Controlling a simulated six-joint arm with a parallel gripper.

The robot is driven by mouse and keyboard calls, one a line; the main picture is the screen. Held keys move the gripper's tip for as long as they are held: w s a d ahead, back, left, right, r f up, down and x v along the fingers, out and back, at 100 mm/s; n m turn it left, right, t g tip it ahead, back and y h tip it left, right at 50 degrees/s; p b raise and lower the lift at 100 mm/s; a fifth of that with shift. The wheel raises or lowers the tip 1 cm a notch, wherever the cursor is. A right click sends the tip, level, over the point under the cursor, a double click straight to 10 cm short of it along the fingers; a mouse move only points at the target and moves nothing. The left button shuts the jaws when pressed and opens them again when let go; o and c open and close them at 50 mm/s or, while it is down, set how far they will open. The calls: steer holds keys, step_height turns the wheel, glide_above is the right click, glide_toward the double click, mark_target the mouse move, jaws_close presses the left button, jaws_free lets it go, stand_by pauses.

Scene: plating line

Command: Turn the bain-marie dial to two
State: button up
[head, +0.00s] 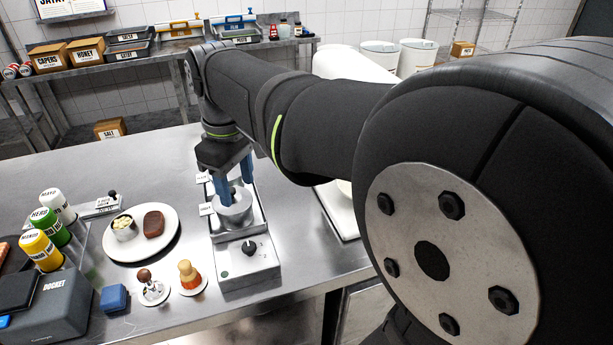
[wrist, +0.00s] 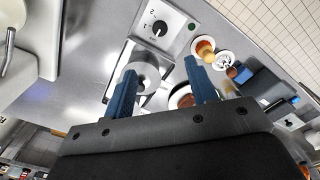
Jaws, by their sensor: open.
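The bain-marie (head: 250,267) is a steel unit with a pale front panel on the counter. Its black dial (head: 248,248) is on that panel, with a "2" printed to its right; the pointer is too small to read. In the wrist view the dial (wrist: 160,28) lies beyond my fingertips, with figures beside it. My gripper (head: 234,187) has blue fingers and is open over the round metal pot (head: 236,213) in the bain-marie, behind the dial. In the wrist view my gripper (wrist: 160,75) has its fingers wide apart, not touching the dial. I cannot tell whether they touch the pot.
A white plate (head: 170,243) with a patty and a small cup lies left of the bain-marie. Two small saucers (head: 152,301) with tools or food stand at its front left. Squeeze bottles (head: 46,225) and a grey docket box (head: 53,308) are further left. A white tray (head: 335,207) lies right.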

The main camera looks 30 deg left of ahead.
mark_target(248, 246)
step_height(248, 246, down, 17)
steer(key=shift+f, duration=0.1)
stand_by(0.3)
steer(key=shift+c, duration=0.4)
steer(key=c, duration=0.9)
